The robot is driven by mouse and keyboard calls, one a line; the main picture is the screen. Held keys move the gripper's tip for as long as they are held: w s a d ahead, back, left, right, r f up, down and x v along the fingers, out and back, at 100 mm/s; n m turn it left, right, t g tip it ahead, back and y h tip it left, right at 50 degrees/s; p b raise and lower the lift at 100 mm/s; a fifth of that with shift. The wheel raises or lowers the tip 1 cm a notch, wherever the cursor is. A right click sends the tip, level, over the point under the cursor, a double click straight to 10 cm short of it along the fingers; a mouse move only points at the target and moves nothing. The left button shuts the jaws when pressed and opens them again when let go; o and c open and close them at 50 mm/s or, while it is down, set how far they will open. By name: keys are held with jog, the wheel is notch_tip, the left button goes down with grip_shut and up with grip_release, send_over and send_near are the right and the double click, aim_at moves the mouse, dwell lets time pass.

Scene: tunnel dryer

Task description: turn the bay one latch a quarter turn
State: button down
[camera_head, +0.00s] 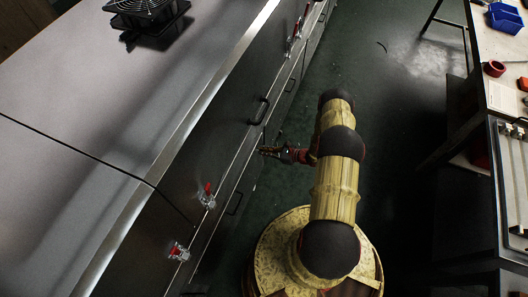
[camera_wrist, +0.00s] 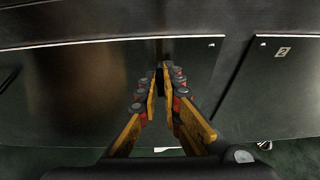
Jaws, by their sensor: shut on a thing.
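My gripper (camera_head: 267,151) reaches left from my arm to the dark cabinet side in the head view. In the wrist view its yellow fingers (camera_wrist: 160,72) come together at the tips, near the upper edge of a dark panel (camera_wrist: 80,90). They are shut on a small dark upright piece (camera_wrist: 159,48), which appears to be the bay one latch. The fingertips hide most of it, so its angle cannot be told. A second panel to the right carries a "2" label (camera_wrist: 283,51).
Red-handled clamps (camera_head: 207,194) (camera_head: 179,251) and a black handle (camera_head: 260,111) stick out from the cabinet side. A black fan (camera_head: 146,12) stands on the cabinet top. Free green floor (camera_head: 395,130) lies between the cabinet and the workbench (camera_head: 500,45) at right.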

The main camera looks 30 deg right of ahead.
jog(key=shift+f+b, duration=0.1)
jog(key=shift+b, duration=0.35)
jog(key=shift+w+d+f+m+g+y+b, duration=0.2)
jog(key=shift+m+y+b, duration=1.05)
jog(key=shift+m+b, duration=1)
jog(key=shift+w+d+f+m+g+y+b, duration=0.15)
jog(key=shift+m+g+y+b, duration=0.2)
jog(key=shift+m+y+b, duration=1.35)
jog(key=shift+w+d+f+m+g+y+b, duration=0.2)
jog(key=shift+m+y+b, duration=0.55)
jog(key=shift+m+b, duration=2)
jog(key=shift+s, duration=0.1)
jog(key=c, duration=2.1)
grip_release()
jog(key=shift+o, duration=0.6)
jog(key=v, duration=1.2)
